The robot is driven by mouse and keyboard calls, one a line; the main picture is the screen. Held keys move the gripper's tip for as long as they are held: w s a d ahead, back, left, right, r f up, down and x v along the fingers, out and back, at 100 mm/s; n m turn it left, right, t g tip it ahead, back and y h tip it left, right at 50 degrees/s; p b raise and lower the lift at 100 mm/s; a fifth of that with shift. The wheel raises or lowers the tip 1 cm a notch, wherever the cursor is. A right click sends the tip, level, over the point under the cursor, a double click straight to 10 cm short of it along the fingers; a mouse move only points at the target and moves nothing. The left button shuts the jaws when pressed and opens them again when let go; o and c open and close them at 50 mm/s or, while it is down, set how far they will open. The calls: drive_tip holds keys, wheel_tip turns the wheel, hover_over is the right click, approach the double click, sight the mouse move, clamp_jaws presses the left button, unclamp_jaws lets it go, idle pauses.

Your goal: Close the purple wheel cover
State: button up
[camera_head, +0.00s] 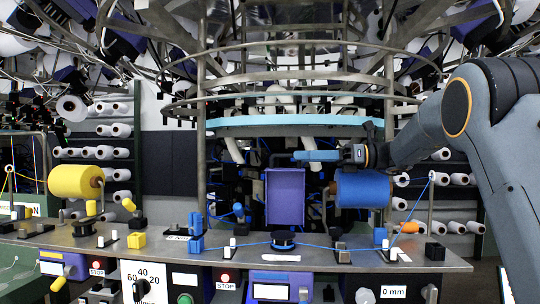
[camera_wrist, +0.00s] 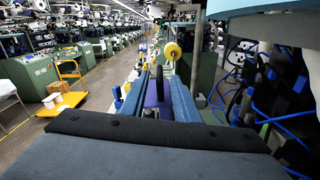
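The purple wheel cover (camera_head: 285,196) shows in the head view as an upright purple panel with a raised rim, behind the metal table. My gripper (camera_head: 298,156) is above its top right part, with its blue fingers pointing left. In the wrist view my gripper (camera_wrist: 158,75) has its two blue fingers apart. A purple part (camera_wrist: 152,97), likely the cover, and a dark wheel-like part (camera_wrist: 160,83) show in the gap between them. I cannot tell whether a finger touches the cover. The cover's hinge is not clear.
A metal table (camera_head: 240,243) runs across the front. A blue yarn spool (camera_head: 363,190) stands just right of the cover, below my gripper. A yellow spool (camera_head: 76,181) is at the left. A light-blue ring (camera_head: 285,120) hangs above. Thin yarns cross the table.

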sight(277, 156)
drive_tip(key=a+p, duration=0.2)
drive_tip(key=a, duration=0.5)
drive_tip(key=shift+r, duration=0.15)
drive_tip(key=shift+w+a+p, duration=0.1)
drive_tip(key=shift+a+p, duration=0.2)
drive_tip(key=shift+a, duration=0.25)
clamp_jaws()
